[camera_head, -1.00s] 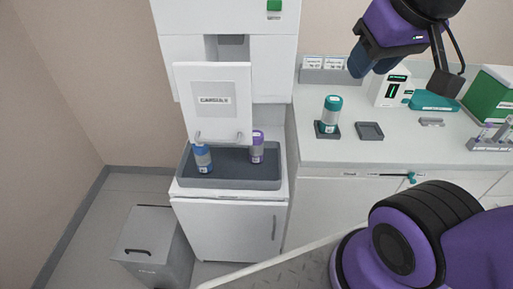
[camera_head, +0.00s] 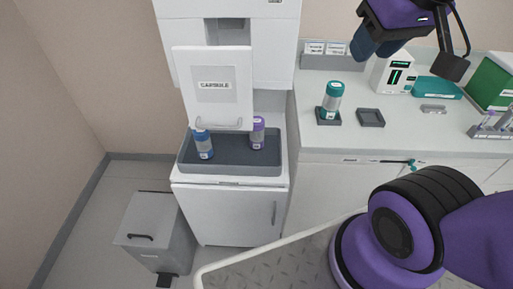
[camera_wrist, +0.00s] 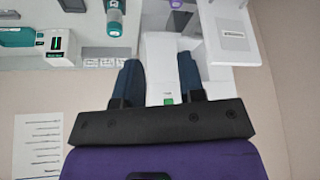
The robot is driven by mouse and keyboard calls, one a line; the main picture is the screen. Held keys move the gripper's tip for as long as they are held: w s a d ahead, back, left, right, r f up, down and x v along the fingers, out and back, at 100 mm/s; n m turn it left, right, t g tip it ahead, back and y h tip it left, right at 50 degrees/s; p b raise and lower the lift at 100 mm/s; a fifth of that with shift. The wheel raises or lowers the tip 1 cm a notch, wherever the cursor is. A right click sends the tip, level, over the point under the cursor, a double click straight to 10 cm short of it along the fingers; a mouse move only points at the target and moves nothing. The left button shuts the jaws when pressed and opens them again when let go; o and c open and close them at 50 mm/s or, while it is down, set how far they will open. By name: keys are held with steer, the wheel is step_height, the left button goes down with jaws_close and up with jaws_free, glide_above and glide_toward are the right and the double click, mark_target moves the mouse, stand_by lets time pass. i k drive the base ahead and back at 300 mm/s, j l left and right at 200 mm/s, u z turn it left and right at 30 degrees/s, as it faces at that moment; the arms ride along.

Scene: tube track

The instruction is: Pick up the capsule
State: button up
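A blue-capped capsule (camera_head: 203,145) and a purple-capped capsule (camera_head: 257,133) stand in the dark grey tray (camera_head: 235,170) under the dispenser. The blue one is partly behind the white door panel labelled "CAPSULE" (camera_head: 213,85). A teal-capped capsule (camera_head: 331,101) stands in a small dark holder on the counter; it also shows at the top of the wrist view (camera_wrist: 115,17). My gripper (camera_head: 374,45) is up high, above and beyond the counter's back, clear of all capsules. In the wrist view its two fingers (camera_wrist: 158,65) are wide apart with nothing between them.
The white counter (camera_head: 440,145) carries an empty square holder (camera_head: 370,118), a white device with a green display (camera_head: 392,73), a teal case (camera_head: 436,88), a green box (camera_head: 493,82) and a tube rack (camera_head: 491,128). A grey bin (camera_head: 157,232) stands on the floor at left.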

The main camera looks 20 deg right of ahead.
mark_target(255, 146)
steer(key=l+u, duration=0.5)
steer(key=k+l+u, duration=0.1)
steer(key=l+u, duration=0.4)
